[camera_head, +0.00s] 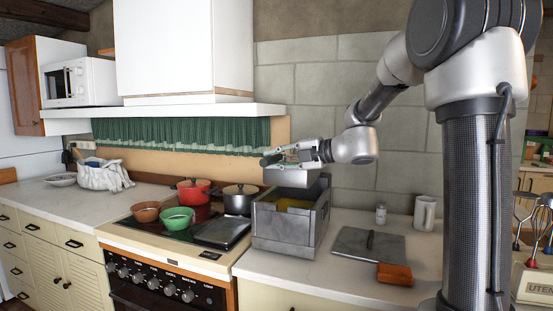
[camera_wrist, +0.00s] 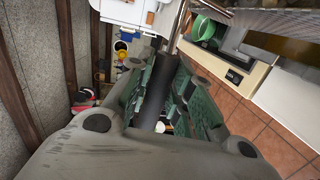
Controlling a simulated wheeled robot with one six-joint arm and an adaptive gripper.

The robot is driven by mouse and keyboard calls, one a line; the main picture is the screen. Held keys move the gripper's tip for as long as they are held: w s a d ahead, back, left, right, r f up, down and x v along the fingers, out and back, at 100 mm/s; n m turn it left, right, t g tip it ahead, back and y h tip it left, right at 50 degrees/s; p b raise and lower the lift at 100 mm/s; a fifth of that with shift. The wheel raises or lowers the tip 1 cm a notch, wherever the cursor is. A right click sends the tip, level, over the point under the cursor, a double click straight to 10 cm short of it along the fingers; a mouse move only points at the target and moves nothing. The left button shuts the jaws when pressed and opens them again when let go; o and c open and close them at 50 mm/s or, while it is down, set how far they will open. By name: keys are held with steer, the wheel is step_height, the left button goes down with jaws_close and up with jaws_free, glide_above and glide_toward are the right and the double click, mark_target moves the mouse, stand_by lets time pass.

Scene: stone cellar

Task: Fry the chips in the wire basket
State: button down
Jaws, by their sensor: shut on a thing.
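My gripper (camera_head: 284,156) is shut on the dark handle (camera_wrist: 157,85) of the wire basket (camera_head: 297,178). The basket looks like a small grey box and hangs just below my gripper, above the fryer. In the wrist view, the handle runs between my fingers, and a grey mesh edge of the basket (camera_wrist: 275,20) shows at the top right. The fryer (camera_head: 284,231) is an open grey box on the counter, with yellow oil (camera_head: 290,204) showing inside. The basket's lower edge is near the fryer's rim; I cannot tell whether they touch. I cannot make out any chips.
Left of the fryer, the stove (camera_head: 165,238) holds a red pot (camera_head: 193,190), a dark pot (camera_head: 238,203), a green bowl (camera_head: 177,217) and a brown bowl (camera_head: 146,211). To the right are a grey board (camera_head: 368,244), a shaker (camera_head: 381,213) and a white mug (camera_head: 425,213).

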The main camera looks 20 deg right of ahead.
step_height(320, 180, down, 17)
stand_by(1.5)
stand_by(5.8)
